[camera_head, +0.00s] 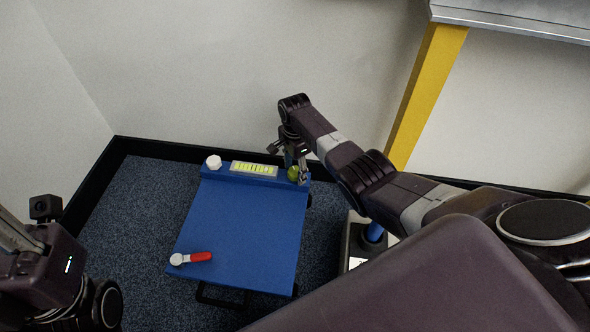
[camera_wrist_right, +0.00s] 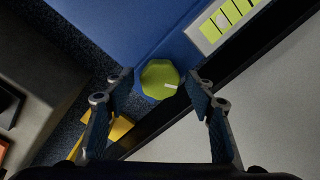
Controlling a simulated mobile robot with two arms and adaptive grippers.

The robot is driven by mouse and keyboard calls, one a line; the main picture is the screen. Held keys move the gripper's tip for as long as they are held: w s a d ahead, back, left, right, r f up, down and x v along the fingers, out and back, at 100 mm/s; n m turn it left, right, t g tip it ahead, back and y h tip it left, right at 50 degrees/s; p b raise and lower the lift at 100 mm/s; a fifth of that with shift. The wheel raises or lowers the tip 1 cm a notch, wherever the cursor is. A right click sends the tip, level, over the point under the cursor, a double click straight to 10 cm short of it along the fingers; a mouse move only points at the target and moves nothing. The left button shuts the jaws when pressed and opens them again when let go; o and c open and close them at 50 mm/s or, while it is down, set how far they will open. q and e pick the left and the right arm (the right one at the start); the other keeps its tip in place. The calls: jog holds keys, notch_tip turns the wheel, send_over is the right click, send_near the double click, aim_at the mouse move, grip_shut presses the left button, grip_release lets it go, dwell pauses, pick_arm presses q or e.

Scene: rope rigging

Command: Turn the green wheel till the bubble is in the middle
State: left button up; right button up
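The green wheel (camera_head: 293,173) sits at the right end of the blue table's (camera_head: 240,225) far edge. In the right wrist view the wheel (camera_wrist_right: 158,78) is a faceted green knob with a pale mark. My right gripper (camera_head: 288,162) is over it, its open fingers (camera_wrist_right: 160,80) on either side with small gaps visible. The level gauge (camera_head: 254,169) is a pale strip with yellow-green segments, left of the wheel; part of it shows in the right wrist view (camera_wrist_right: 226,18). I cannot make out the bubble. My left gripper (camera_head: 20,236) is at the left edge, its fingers unclear.
A white knob (camera_head: 213,162) is at the table's far left corner. A red-handled lever (camera_head: 192,258) is at the near left. A yellow post (camera_head: 427,95) stands behind my right arm. The middle of the blue top is clear.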

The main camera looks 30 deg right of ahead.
jog(key=c, duration=0.9)
jog(key=shift+c, duration=0.2)
jog(key=shift+n, duration=0.3)
